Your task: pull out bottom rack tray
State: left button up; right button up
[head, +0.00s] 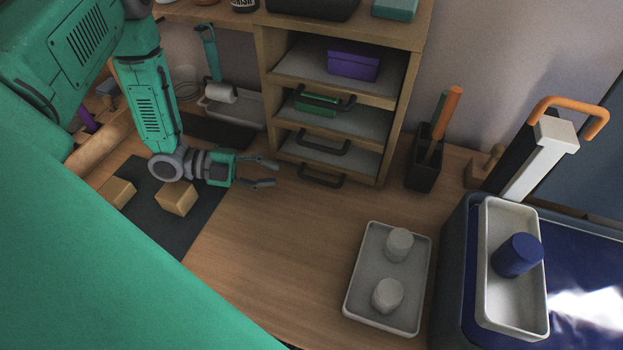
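A wooden rack (389,127) stands at the back of the table and holds several grey trays with dark handles. The bottom rack tray shows its low dark handle (322,177) at the base of the rack. Above it are a middle tray (358,157) with its own handle and an upper tray holding a green box. My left gripper (270,173) is open and empty, just left of the bottom handle and apart from it, its fingers pointing right. My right gripper is not in view.
A grey tray (349,307) with two pale cylinders lies front right. A dark holder (423,166) stands right of the rack. Wooden blocks (176,198) sit on a dark mat (180,236) at left. The tabletop before the rack is clear.

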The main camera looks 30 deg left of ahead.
aim_at(308, 180)
pick_arm(q)
jog(key=x, duration=0.9)
jog(key=shift+w+d, duration=0.15)
jog(key=shift+d, duration=0.15)
jog(key=shift+a, duration=0.1)
grip_shut()
